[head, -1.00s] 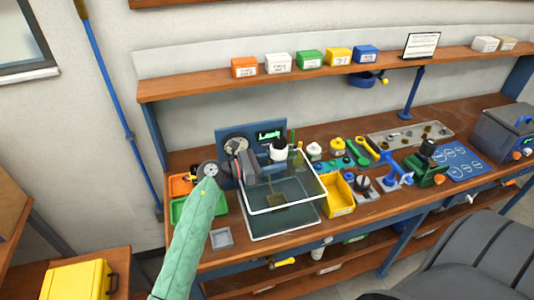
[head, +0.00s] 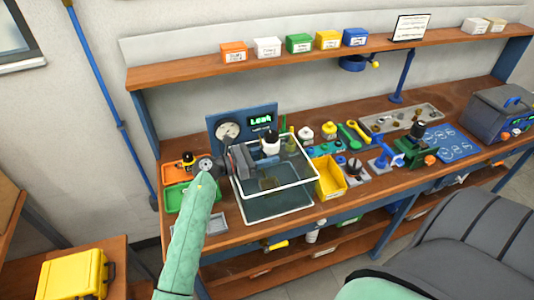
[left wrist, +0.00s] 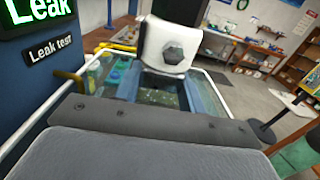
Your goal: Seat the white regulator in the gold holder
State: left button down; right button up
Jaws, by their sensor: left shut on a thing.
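The white regulator (head: 270,145), with a dark top, is held upright above the clear water tank (head: 243,193). My left gripper (head: 256,154) is shut on it at the tank's back. In the left wrist view the regulator (left wrist: 151,48) shows a white body with a dark hex fitting, above the tank's opening. A dull gold shape (head: 268,184), which looks like the gold holder, lies low inside the tank, blurred by the tank wall and water. The regulator is apart from it. My right gripper is not in view.
A blue panel (head: 213,122) with a gauge and a lit leak display stands behind the tank. A yellow bin (head: 329,178) stands right of the tank, and a green tray (head: 176,198) lies to the left. Tools and parts crowd the bench's right.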

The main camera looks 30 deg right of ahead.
aim_at(267, 135)
pick_arm(q)
jog(key=shift+f, duration=0.1)
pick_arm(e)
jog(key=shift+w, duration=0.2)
pick_arm(q)
jog(key=shift+f, duration=0.1)
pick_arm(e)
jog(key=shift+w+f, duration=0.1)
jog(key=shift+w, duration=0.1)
pick_arm(q)
jog(key=shift+b, duration=0.35)
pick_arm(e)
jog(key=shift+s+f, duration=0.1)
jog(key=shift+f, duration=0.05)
pick_arm(q)
jog(key=c, duration=0.8)
grip_release()
jog(key=o, duration=0.5)
jog(key=shift+a+f, duration=0.1)
jog(key=shift+f, duration=0.1)
jog(key=shift+r, duration=0.15)
jog(key=shift+r+p, duration=0.9)
jog(key=shift+r, duration=3.25)
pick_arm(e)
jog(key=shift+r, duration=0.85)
